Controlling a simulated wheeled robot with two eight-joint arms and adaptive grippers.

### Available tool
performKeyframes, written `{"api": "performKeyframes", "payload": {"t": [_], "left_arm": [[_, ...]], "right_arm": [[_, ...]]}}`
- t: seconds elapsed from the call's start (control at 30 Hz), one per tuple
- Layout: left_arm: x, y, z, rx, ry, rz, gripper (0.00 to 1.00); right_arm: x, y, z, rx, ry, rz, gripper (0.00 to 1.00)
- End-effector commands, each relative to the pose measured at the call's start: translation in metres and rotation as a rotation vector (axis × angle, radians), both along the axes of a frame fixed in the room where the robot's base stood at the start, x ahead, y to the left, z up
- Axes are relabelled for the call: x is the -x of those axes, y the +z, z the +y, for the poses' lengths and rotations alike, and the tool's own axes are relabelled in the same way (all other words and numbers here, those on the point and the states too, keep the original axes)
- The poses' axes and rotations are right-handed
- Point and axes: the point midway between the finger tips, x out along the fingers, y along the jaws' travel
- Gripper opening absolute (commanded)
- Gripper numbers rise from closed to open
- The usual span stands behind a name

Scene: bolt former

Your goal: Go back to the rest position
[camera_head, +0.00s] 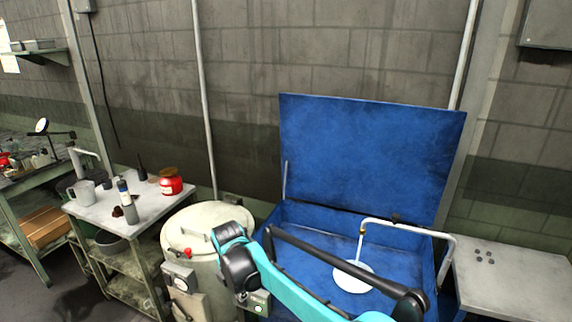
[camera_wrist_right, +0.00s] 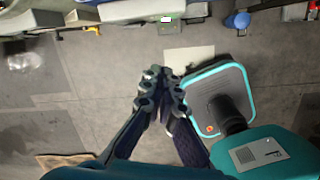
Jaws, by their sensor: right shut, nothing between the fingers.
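My right gripper (camera_wrist_right: 162,92) shows in the right wrist view with its two dark fingers drawn together at the tips. It is shut and empty, above the bare grey floor (camera_wrist_right: 100,105). In the head view my teal and black right arm (camera_head: 285,290) reaches in from the lower right, in front of the blue open-lidded bin (camera_head: 370,150). I cannot make out the right fingertips in the head view. My left gripper is in neither view.
A cream drum-shaped machine (camera_head: 205,222) stands left of the bin. A workbench (camera_head: 135,207) farther left holds a mug (camera_head: 83,191), a red jar (camera_head: 171,183) and bottles. A grey table (camera_head: 515,285) with several small dark pieces stands at the right.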

Motion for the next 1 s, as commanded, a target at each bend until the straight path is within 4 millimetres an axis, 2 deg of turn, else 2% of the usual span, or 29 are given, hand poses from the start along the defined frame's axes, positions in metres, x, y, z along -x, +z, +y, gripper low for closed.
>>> {"api": "performKeyframes", "payload": {"t": [0.03, 0.2, 0.33, 0.5, 0.7, 0.83, 1.0], "left_arm": [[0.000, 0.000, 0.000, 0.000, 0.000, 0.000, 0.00], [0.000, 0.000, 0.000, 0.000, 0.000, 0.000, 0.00], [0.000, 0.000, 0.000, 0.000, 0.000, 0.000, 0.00], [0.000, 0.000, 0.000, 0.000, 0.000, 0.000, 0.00], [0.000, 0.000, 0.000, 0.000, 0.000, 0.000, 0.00], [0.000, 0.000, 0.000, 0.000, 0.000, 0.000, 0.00], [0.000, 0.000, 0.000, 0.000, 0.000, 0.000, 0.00]], "right_arm": [[0.004, 0.017, -0.028, -0.031, -0.122, -0.017, 0.00], [0.029, 0.060, -0.109, -0.168, -0.578, -0.083, 0.00], [0.058, 0.081, -0.166, -0.287, -0.925, -0.126, 0.00], [0.107, 0.089, -0.231, -0.461, -1.372, -0.172, 0.00], [0.168, 0.075, -0.289, -0.693, -1.864, -0.206, 0.00], [0.196, 0.061, -0.311, -0.825, -2.097, -0.215, 0.00], [0.213, 0.049, -0.323, -0.922, -2.254, -0.213, 0.00]]}}
